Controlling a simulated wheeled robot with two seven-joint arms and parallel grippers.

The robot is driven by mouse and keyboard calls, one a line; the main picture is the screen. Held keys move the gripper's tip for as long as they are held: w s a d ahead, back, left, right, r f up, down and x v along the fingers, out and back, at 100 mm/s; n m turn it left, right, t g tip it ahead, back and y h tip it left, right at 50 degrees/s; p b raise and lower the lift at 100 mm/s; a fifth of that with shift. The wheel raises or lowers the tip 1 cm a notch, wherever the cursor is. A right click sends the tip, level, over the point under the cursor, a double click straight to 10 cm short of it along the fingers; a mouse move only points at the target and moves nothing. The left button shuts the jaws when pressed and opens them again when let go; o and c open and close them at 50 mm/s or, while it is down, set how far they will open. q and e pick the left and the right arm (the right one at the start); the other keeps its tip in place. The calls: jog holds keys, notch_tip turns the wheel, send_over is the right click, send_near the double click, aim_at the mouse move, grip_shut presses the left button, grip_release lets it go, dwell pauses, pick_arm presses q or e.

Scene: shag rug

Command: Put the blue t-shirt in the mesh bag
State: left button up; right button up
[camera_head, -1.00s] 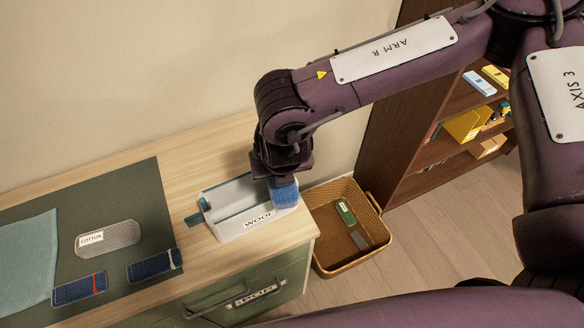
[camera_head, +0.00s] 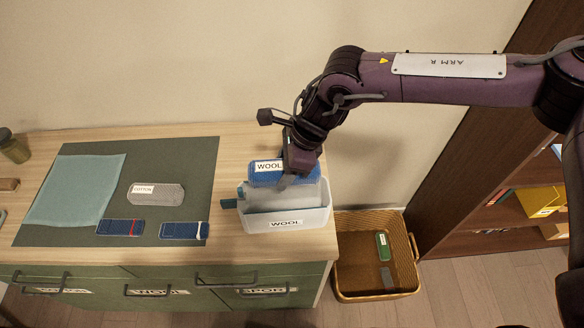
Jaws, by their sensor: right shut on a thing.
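My right gripper (camera_head: 298,172) points down at the white bin and is shut on a blue padded block (camera_head: 283,180) with a WOOL label. The block is at the back of the bin's opening; whether it touches the bin is unclear. Two dark blue folded pieces lie on the dark mat, one with a red stripe (camera_head: 119,228) and one with a white stripe (camera_head: 180,231). A flat light-blue cloth (camera_head: 75,190) lies at the mat's left. I cannot tell which is the t-shirt. A grey mesh-textured pouch (camera_head: 158,195) labelled COTTON lies mid-mat; it may be the mesh bag. My left gripper is out of view.
The white bin (camera_head: 287,220), labelled WOOL, stands at the counter's right end. A wicker basket (camera_head: 345,292) with a green and a grey block is on the floor beside the cabinet. A dark jar (camera_head: 14,148) stands far left. A brown bookshelf is at right.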

jog(key=shift+a+f, duration=0.1)
jog(key=shift+f+b, duration=0.3)
jog(key=shift+f, duration=0.1)
jog(key=b, duration=0.2)
send_over(284, 195)
jog(key=shift+a+f, duration=0.1)
jog(key=shift+f, duration=2.2)
jog(key=shift+f+b, duration=0.5)
jog(key=shift+b, duration=0.25)
jog(key=o, duration=1.1)
jog(key=shift+o, duration=0.2)
